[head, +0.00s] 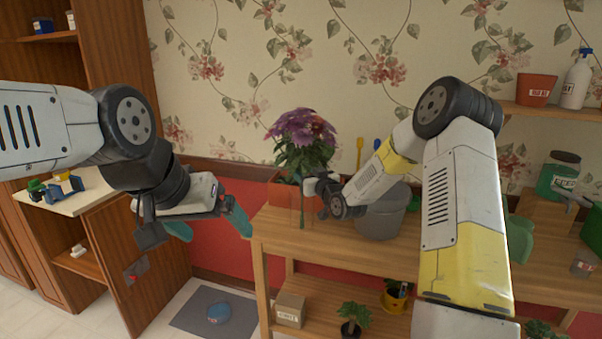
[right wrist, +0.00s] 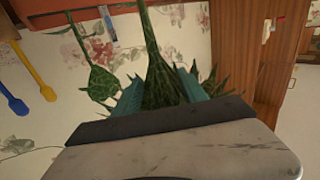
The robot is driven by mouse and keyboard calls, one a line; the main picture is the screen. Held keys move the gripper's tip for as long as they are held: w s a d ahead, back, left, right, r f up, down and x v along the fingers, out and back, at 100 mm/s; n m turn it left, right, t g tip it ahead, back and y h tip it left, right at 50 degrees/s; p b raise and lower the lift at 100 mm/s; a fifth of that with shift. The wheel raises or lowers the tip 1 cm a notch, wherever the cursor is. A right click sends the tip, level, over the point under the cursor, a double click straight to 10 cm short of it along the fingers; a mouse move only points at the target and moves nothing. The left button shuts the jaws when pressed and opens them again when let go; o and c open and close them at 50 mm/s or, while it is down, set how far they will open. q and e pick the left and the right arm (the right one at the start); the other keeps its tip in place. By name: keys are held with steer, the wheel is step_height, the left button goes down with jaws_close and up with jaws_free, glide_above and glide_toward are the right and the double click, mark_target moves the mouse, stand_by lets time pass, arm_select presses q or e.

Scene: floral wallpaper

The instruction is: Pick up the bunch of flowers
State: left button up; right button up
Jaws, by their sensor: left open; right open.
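The bunch of flowers (head: 302,132) has purple blooms and green leaves and stands upright at the back left of the wooden table. Its green stems (right wrist: 152,70) show in the right wrist view between the teal fingers of my right gripper (right wrist: 160,88). My right gripper (head: 309,198) is open, with its fingers on either side of the stems; I cannot tell whether they touch. Part of the lower bunch is hidden by the gripper. My left gripper (head: 209,226) is open and empty, left of the table.
A red-orange planter (head: 281,191) stands behind the stems. A grey pot (head: 381,220) stands close to the right gripper, with yellow and blue tools (right wrist: 32,72) nearby. The wooden table (head: 272,229) has small plants on its lower shelf. A cabinet with an open door (head: 125,262) stands left.

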steer(key=x, duration=0.4)
steer(key=shift+w+a, duration=0.15)
steer(key=shift+c, duration=0.4)
jaws_close()
